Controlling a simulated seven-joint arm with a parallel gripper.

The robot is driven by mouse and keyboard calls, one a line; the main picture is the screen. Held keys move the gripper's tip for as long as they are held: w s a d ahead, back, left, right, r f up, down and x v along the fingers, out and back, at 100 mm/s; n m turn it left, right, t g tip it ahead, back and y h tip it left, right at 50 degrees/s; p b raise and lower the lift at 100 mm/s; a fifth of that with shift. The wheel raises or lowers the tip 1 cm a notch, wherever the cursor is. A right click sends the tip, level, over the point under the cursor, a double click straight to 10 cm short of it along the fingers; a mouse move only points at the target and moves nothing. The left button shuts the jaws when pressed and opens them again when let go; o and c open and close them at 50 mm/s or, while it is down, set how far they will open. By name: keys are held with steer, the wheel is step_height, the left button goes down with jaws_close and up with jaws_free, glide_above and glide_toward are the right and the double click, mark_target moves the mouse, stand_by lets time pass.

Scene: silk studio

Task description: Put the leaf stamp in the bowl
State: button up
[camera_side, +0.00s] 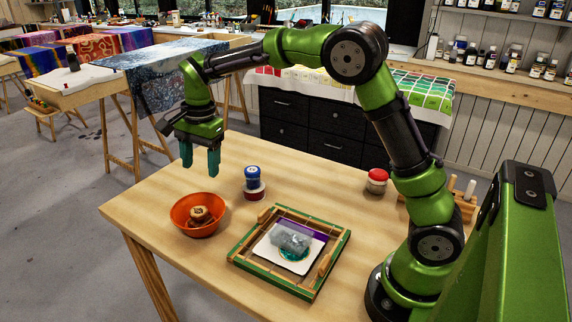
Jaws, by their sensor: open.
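An orange bowl (181,222) stands on the left part of the wooden table. A brown wooden piece with a round knob, which looks like the leaf stamp (200,216), sits inside it. The pattern on its underside is hidden. My gripper (200,164) is above the bowl with its two teal fingers pointing down. The fingers are apart and empty, and clear of the stamp.
A blue jar stacked on a red one (252,173) stands right of the bowl. A green-edged wooden frame (331,244) holds a white sheet with a grey crumpled thing (291,238). A red-lidded jar (377,179) stands farther right. The table's back left is clear.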

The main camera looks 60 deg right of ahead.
steer(key=s+r+n+t+y, duration=0.1)
steer(key=s+r+n+t, duration=0.2)
steer(key=s, duration=0.4)
steer(key=s+r+n, duration=0.3)
steer(key=s+r, duration=0.2)
steer(key=s, duration=0.1)
steer(key=s+f+n+t, duration=0.1)
steer(key=s+n+t, duration=0.2)
steer(key=s, duration=0.9)
steer(key=d+n, duration=0.1)
steer(key=n, duration=0.1)
steer(key=shift+f+n, duration=0.4)
